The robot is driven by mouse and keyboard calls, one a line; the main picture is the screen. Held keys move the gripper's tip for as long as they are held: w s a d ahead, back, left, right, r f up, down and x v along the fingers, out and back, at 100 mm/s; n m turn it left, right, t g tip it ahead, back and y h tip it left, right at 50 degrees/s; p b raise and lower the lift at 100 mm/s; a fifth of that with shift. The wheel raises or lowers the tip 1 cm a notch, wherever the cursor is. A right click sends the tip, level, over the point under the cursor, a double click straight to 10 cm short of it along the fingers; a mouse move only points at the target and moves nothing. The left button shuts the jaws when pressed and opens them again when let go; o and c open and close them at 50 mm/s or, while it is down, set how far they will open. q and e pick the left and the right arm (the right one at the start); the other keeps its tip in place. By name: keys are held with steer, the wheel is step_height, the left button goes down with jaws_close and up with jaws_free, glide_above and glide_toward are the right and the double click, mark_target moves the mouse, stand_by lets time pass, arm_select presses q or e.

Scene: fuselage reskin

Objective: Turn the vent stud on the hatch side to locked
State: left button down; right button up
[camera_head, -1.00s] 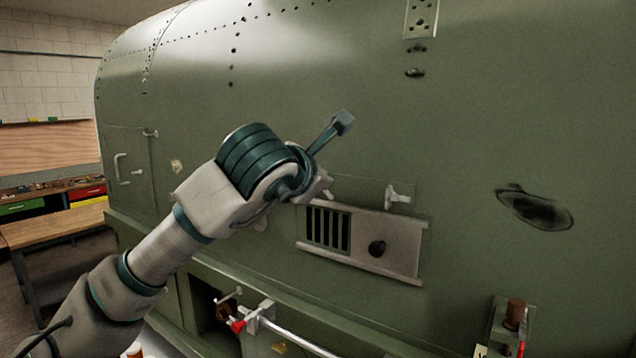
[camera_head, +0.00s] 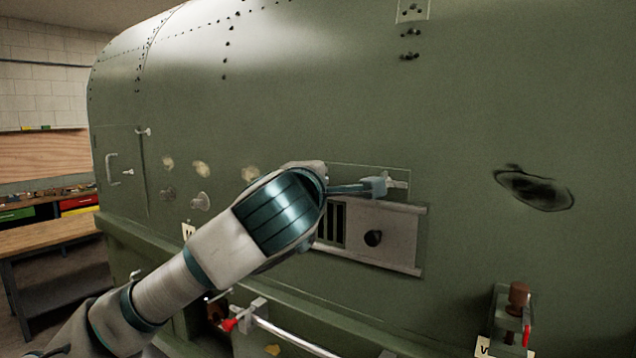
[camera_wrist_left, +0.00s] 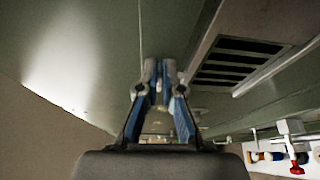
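The vent panel (camera_head: 400,237) on the green fuselage side has dark slots and a round black knob (camera_head: 373,238). A pale T-shaped stud (camera_head: 398,181) stands at its upper right. The upper-left part of the vent, on the hatch side, is hidden behind my left wrist. My left gripper (camera_head: 376,187) points right along the skin, its tips just left of the T-shaped stud in the picture; contact cannot be told. In the left wrist view, its blue-padded fingers (camera_wrist_left: 159,78) are slightly apart with a narrow gap. The vent slots (camera_wrist_left: 236,60) lie right of them. My right gripper is out of view.
A hatch door (camera_head: 125,170) with a handle is at the far left. Below the vent runs a metal rail (camera_head: 290,335) with a red-tipped clamp (camera_head: 230,324). A brown-capped fixture (camera_head: 518,297) stands at lower right. A dark damaged patch (camera_head: 535,188) marks the skin.

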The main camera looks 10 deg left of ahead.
arm_select(q)
steer(key=shift+w+d+f+m, duration=0.1)
steer(key=shift+d+f+m, duration=0.05)
steer(key=shift+f+m, duration=0.3)
steer(key=c, duration=1.3)
jaws_free()
steer(key=shift+r, duration=0.1)
steer(key=shift+c, duration=0.2)
steer(key=shift+r, duration=0.1)
steer(key=shift+s, duration=0.2)
steer(key=s, duration=1.1)
steer(key=shift+s+d, duration=0.2)
steer(key=shift+s, duration=0.1)
